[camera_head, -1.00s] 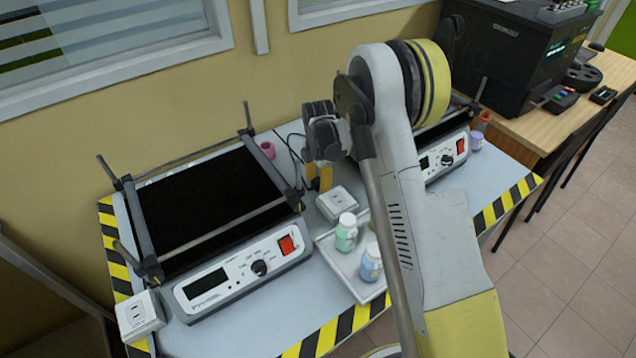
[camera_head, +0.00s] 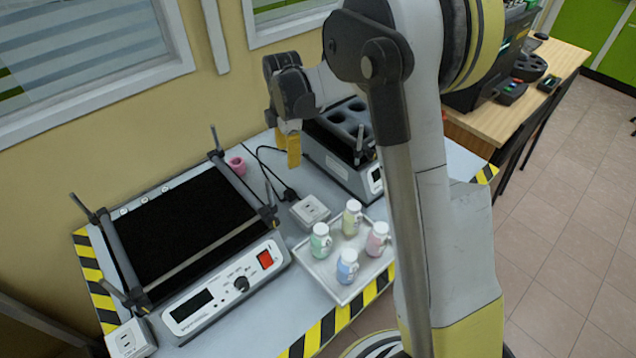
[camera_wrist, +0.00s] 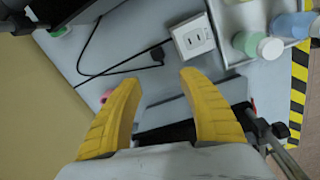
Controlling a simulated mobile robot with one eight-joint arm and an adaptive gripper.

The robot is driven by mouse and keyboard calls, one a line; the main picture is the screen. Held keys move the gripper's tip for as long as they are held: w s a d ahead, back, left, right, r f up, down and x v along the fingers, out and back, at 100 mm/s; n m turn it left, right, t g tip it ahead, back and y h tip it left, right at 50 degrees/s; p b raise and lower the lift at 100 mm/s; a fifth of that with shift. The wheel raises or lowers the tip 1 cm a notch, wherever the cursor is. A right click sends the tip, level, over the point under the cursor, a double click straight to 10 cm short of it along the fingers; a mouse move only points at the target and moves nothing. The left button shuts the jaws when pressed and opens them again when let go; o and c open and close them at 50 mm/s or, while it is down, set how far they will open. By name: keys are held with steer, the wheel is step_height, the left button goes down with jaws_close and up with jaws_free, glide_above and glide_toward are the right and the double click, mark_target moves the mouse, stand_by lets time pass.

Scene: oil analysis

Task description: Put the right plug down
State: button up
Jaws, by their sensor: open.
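The right plug, a small black plug (camera_head: 289,194) on a black cable, lies on the grey table beside the white socket box (camera_head: 310,210), apart from its face. In the wrist view the plug (camera_wrist: 157,56) shows just beyond my fingertips, with the socket box (camera_wrist: 193,38) to its right. My gripper (camera_head: 289,152) has yellow fingers and hangs above the table, behind the plug. In the wrist view my gripper (camera_wrist: 160,76) is open, with nothing between its fingers.
A shaker with a black top (camera_head: 185,225) stands left, and a device with round holes (camera_head: 345,145) stands behind my arm. A tray (camera_head: 345,292) holds several capped bottles. A second socket box (camera_head: 130,340) sits front left. A pink cup (camera_head: 235,165) is near the wall.

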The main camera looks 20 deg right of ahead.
steer(key=s+r+m+t, duration=0.4)
steer(key=s+r+m, duration=0.95)
steer(key=s, duration=0.55)
steer(key=s+m+t, duration=0.2)
steer(key=s+m, duration=0.3)
steer(key=s, duration=0.3)
steer(key=shift+s, duration=0.3)
